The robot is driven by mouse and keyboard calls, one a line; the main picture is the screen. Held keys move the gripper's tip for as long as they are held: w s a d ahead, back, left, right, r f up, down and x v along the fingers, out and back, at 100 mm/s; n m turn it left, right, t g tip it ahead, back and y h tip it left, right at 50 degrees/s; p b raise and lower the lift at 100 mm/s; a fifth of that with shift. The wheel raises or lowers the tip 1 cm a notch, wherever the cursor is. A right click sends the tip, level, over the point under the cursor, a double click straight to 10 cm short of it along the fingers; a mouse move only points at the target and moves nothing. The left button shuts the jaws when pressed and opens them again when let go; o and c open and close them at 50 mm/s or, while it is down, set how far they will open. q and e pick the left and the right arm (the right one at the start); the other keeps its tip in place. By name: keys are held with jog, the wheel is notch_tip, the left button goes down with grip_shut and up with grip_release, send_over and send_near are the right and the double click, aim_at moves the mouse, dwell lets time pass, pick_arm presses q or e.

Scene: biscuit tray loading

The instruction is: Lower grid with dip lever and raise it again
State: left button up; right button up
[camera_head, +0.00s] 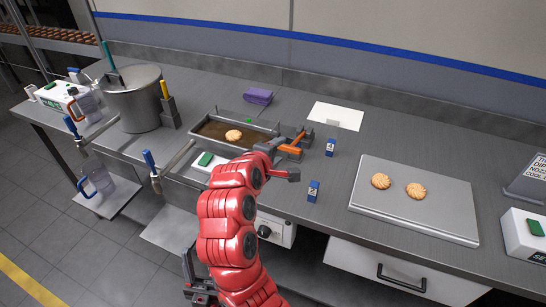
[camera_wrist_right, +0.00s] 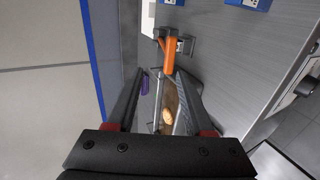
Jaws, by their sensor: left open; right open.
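The dip basin (camera_head: 262,151) holds brown liquid, with one biscuit (camera_head: 234,135) in it; the grid under it is hard to make out. The orange dip lever (camera_head: 290,149) is at the basin's right end. My right gripper (camera_head: 268,147) is beside the lever, partly hidden by my red arm. In the right wrist view, my right gripper (camera_wrist_right: 161,74) is open and empty, with the orange lever (camera_wrist_right: 169,56) just beyond its fingertips; contact cannot be told. My left gripper (camera_head: 200,288) is open, low at the bottom left, away from the basin.
A tray (camera_head: 400,215) with two biscuits lies right of the basin. Small blue boxes (camera_head: 330,147) stand near the lever. A steel pot (camera_head: 134,98) stands at left, a purple cloth (camera_head: 258,96) and white sheet (camera_head: 336,116) behind.

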jog(key=v, duration=0.3)
jog(key=shift+s+a+r, duration=0.1)
jog(key=shift+s+r, duration=0.05)
jog(key=shift+s, duration=0.1)
